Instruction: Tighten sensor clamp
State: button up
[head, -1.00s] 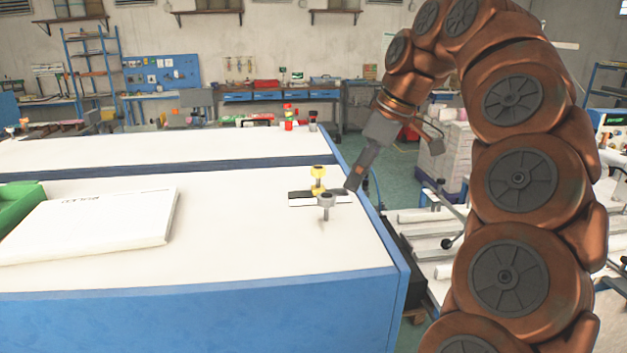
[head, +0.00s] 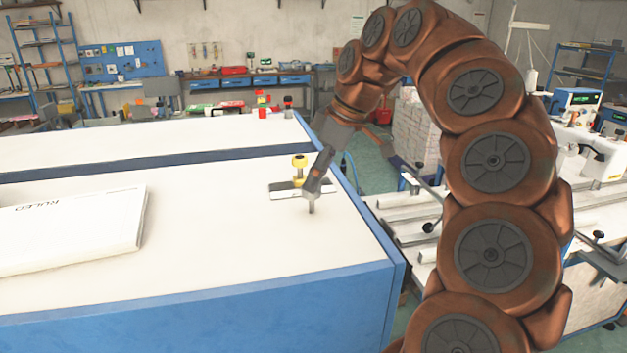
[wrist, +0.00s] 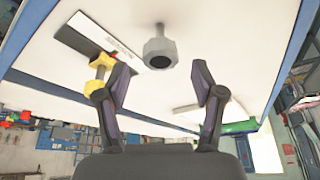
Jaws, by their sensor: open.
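A grey hex-headed knob on a thin stem (head: 311,200) stands upright on the white tabletop, partly hidden by my fingers in the head view. It also shows in the wrist view (wrist: 160,52), just beyond my fingertips and between their lines.
A white box marked "RULED" (head: 75,230) lies to the left on the blue-sided table (head: 230,270). Red, yellow and dark small items (head: 262,105) stand on the far table. The front of the tabletop is clear. Rails (head: 410,215) lie beyond the table's right edge.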

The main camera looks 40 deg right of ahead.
aim_at(312, 200)
jog(key=shift+p+x, duration=0.3)
jog(key=shift+x, duration=0.85)
jog(key=c, duration=1.1)
jog(key=shift+c, duration=0.2)
